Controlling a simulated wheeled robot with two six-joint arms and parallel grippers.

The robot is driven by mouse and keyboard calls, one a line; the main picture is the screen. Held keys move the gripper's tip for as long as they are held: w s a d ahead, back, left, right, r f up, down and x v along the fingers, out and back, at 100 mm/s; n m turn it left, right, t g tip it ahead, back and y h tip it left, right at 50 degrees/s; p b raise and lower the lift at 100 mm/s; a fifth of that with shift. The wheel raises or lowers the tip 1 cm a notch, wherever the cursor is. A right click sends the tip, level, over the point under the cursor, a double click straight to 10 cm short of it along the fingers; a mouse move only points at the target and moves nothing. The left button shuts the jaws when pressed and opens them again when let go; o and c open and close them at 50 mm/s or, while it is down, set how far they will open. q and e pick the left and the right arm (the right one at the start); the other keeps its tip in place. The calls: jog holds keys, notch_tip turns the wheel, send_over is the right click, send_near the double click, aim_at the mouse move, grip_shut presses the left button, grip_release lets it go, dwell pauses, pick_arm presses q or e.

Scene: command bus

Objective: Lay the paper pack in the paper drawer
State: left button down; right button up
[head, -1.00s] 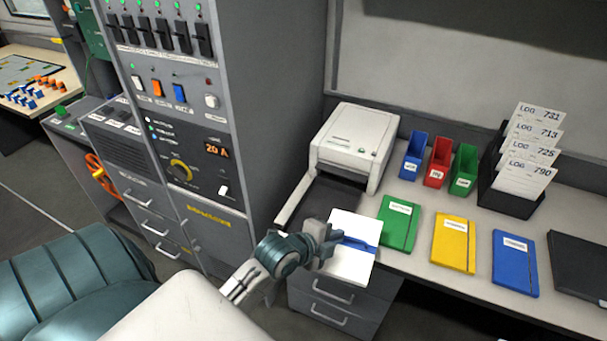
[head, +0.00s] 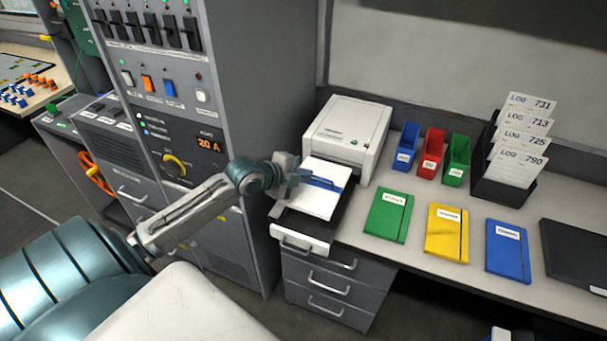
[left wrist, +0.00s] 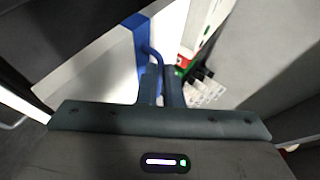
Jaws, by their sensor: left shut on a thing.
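The paper pack (head: 316,204) is a white block with a blue band across it. My left gripper (head: 296,178) is shut on the pack at its blue band. In the left wrist view, the gripper's fingers (left wrist: 162,84) close on a blue loop standing up from the band of the pack (left wrist: 92,72). The paper drawer (head: 299,241) is pulled out in front of the printer, with a white front and a dark inside. The pack is over the drawer and hides much of it. I cannot tell whether it touches the drawer floor. My right gripper is not in view.
The white printer (head: 348,135) stands behind the drawer. A green notebook (head: 388,217) lies close on the right, with yellow (head: 447,233) and blue (head: 508,248) ones beyond. The grey rack cabinet (head: 245,120) rises close on the left. Closed desk drawers (head: 330,285) are below.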

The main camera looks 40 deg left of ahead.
aim_at(304, 189)
pick_arm(q)
jog(key=shift+f+b, duration=0.9)
jog(key=shift+f, duration=0.65)
notch_tip(304, 189, down, 2)
jog(key=shift+b, duration=0.7)
notch_tip(304, 189, down, 2)
jog(key=shift+f+b, duration=0.1)
jog(key=shift+b, duration=0.7)
jog(key=shift+f+b, duration=1.5)
jog(key=shift+f, duration=0.05)
jog(key=c, duration=1.5)
grip_release()
